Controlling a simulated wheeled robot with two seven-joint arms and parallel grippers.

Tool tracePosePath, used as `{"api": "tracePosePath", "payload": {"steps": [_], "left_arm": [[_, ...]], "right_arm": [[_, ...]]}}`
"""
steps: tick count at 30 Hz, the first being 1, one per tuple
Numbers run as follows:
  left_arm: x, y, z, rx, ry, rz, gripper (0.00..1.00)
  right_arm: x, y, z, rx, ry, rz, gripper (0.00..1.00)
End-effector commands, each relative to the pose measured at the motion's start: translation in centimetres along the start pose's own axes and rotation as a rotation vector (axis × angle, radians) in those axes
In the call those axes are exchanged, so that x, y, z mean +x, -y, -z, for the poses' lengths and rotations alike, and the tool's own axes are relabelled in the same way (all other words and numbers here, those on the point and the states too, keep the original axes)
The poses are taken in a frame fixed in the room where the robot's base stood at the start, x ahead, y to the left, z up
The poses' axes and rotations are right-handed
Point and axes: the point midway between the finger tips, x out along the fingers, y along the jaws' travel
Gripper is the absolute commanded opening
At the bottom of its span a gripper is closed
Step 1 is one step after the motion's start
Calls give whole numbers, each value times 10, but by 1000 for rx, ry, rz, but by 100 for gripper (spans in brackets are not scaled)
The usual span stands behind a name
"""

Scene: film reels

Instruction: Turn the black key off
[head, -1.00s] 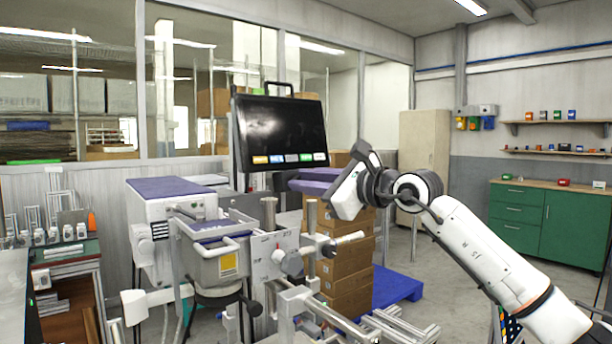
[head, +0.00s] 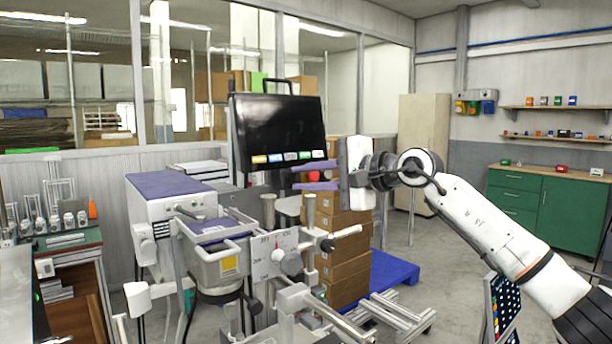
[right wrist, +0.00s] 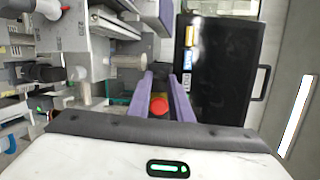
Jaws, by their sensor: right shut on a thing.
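My right gripper (head: 295,179) has its two purple fingers pointing left, just below the dark screen. In the right wrist view the purple fingers (right wrist: 165,75) run parallel with a narrow space between them. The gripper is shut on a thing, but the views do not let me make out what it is. A red button (right wrist: 159,106) on a yellow base shows between the fingers; I cannot tell whether they touch it. I cannot identify the black key for certain. A small black knob (head: 327,245) shows on the machine (head: 222,264), below the fingers. My left gripper is out of view.
The dark screen (head: 280,128) stands close behind the fingers and fills much of the right wrist view (right wrist: 218,70). Stacked boxes (head: 343,262) and a blue pallet (head: 397,272) lie behind. A green cabinet (head: 570,222) stands right, beyond open floor.

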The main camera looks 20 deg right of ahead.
Motion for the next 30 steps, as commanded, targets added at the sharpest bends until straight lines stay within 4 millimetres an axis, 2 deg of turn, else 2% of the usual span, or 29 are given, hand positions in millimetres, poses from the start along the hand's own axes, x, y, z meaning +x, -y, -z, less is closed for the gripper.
{"api": "tracePosePath", "payload": {"steps": [9, 24, 25, 26, 30], "left_arm": [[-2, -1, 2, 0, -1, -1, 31], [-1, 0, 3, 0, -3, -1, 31], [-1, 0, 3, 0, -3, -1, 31], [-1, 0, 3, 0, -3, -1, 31], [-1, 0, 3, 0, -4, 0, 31]], "right_arm": [[0, 2, -1, -103, 1, -20, 0], [0, 1, -1, -119, 1, -24, 0], [0, 1, -1, -119, 1, -24, 22], [0, 1, -1, -119, 1, -24, 27], [0, 1, -1, -118, 1, -24, 27]]}}
